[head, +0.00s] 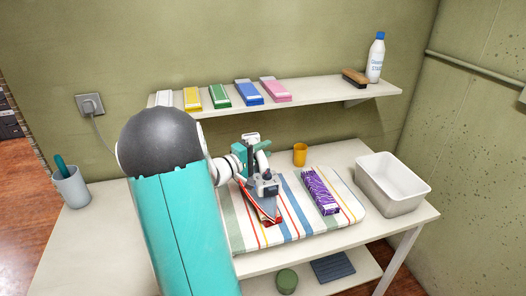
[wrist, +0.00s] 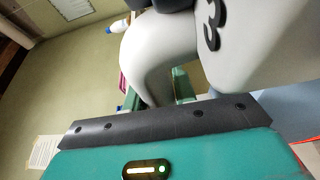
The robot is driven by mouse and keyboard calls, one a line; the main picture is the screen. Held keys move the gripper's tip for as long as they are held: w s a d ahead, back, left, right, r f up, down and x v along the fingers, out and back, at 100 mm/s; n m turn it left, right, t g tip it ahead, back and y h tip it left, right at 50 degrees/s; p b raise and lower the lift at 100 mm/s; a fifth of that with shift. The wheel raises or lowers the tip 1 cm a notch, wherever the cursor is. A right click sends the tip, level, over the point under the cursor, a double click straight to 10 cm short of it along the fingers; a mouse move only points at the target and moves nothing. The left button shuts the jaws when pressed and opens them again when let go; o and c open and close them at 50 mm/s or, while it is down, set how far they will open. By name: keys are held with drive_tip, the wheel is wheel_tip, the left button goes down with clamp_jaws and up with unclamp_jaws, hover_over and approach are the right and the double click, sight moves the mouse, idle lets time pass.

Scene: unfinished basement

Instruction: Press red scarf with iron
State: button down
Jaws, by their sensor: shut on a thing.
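My gripper (head: 265,187) is over the left-middle part of a striped ironing mat (head: 240,236), pointing down. It is shut on what seems to be the iron, which is mostly hidden by the gripper and wrist. A narrow red shape (head: 262,214) with a pale edge shows just below the gripper, low over the mat or touching it. I cannot tell whether it is the iron's body or the red scarf. A folded purple patterned scarf (head: 320,192) lies on the mat to the right. The wrist view mostly shows my own arm parts, and the fingertips are hidden there.
A wall shelf (head: 320,98) behind holds several folded cloths, a brush (head: 354,76) and a starch bottle (head: 376,58). An orange cup (head: 300,154) stands behind the mat. A white bin (head: 392,190) is at the right, a grey cup (head: 72,188) at the left. A socket (head: 90,105) has a cord.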

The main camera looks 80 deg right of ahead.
drive_tip(key=shift+r, duration=0.1)
wheel_tip(320, 180, up, 9)
idle(1.0)
idle(0.7)
